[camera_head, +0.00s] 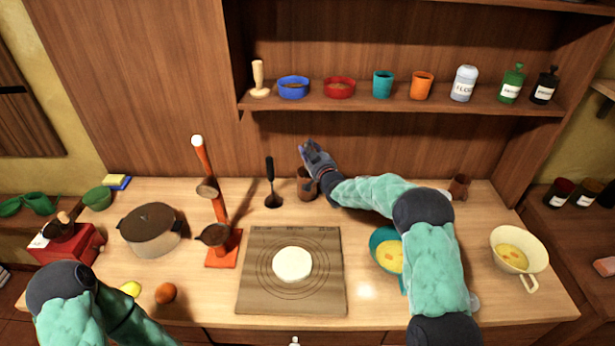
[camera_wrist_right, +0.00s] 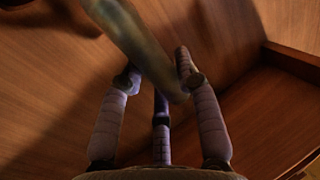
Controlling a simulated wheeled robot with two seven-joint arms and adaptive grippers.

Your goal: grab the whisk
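My right gripper (camera_head: 314,157) is above a brown cup (camera_head: 306,184) at the back of the counter, near the wooden back wall. In the right wrist view, a long, blurred grey-green rod-like piece (camera_wrist_right: 135,40) passes between the fingers of my right gripper (camera_wrist_right: 158,78). It may be part of the whisk, but its whole shape is cut off. Whether the fingers press on it cannot be told. I cannot pick out a clear whisk in the head view; the hand may hide it. My left arm is at the lower left, with its gripper out of view.
A black spatula (camera_head: 271,187) stands left of the cup. A red-orange stand (camera_head: 222,248), a pot (camera_head: 150,230) and a board with dough (camera_head: 258,295) lie further left and in front. A teal bowl (camera_head: 385,248) is partly behind my right arm. A shelf (camera_head: 215,104) hangs above the hand.

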